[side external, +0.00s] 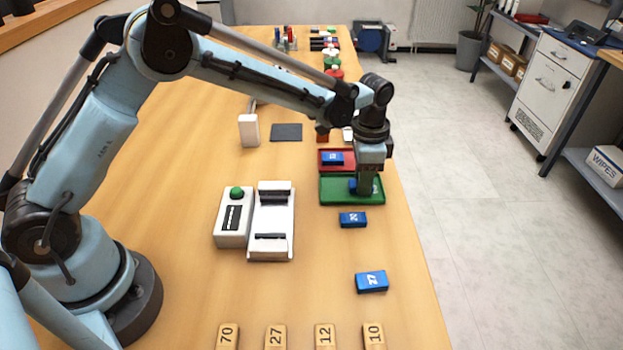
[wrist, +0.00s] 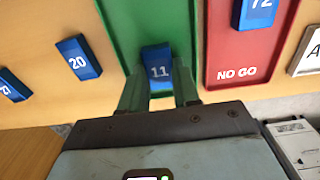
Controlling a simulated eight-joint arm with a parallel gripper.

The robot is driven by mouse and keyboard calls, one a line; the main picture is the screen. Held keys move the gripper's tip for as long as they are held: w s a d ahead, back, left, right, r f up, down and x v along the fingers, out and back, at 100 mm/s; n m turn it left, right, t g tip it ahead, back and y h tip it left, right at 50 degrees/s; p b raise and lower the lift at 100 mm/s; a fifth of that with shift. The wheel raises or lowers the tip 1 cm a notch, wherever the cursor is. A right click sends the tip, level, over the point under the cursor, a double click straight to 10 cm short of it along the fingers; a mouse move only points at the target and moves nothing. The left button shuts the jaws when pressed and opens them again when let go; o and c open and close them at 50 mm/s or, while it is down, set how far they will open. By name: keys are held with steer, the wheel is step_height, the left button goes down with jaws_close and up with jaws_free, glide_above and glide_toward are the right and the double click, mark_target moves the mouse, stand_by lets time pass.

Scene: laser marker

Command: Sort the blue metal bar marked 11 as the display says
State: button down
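The blue metal bar marked 11 (wrist: 157,70) is over the green tray (wrist: 121,22), with a finger close against each side. My gripper (wrist: 158,85) looks shut on it. In the side view my gripper (side external: 367,190) is low at the green tray (side external: 337,199), with part of the bar showing beside the fingers. The bar looks low in the tray; whether it touches the tray floor I cannot tell. The red tray (wrist: 226,92), marked NO GO, is beside the green one and holds a blue bar marked 72 (wrist: 257,10). No display reading is legible.
Blue bars marked 20 (wrist: 78,57) and 27 (side external: 371,282) lie on the table (side external: 180,290) on the near side of the green tray. A white device with a green button (side external: 236,192) and a white slotted fixture (side external: 271,240) stand left. Numbered wooden tags (side external: 275,336) line the front.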

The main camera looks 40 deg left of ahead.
steer(key=c, duration=0.7)
jaws_free()
steer(key=shift+c, duration=0.2)
step_height(320, 180, up, 12)
steer(key=shift+r, duration=0.1)
steer(key=s+a+r+n+t, duration=0.45)
steer(key=s+a, duration=0.25)
steer(key=s, duration=0.3)
steer(key=s+a+f+n+t, duration=0.1)
steer(key=s+a+n, duration=0.1)
steer(key=s, duration=0.3)
steer(key=s+a+f+n+t, duration=0.1)
steer(key=s+a+f+n, duration=0.1)
steer(key=s, duration=0.2)
steer(key=shift+s+a+f+t, duration=0.3)
steer(key=shift+s+a+t, duration=0.05)
steer(key=shift+a, duration=0.05)
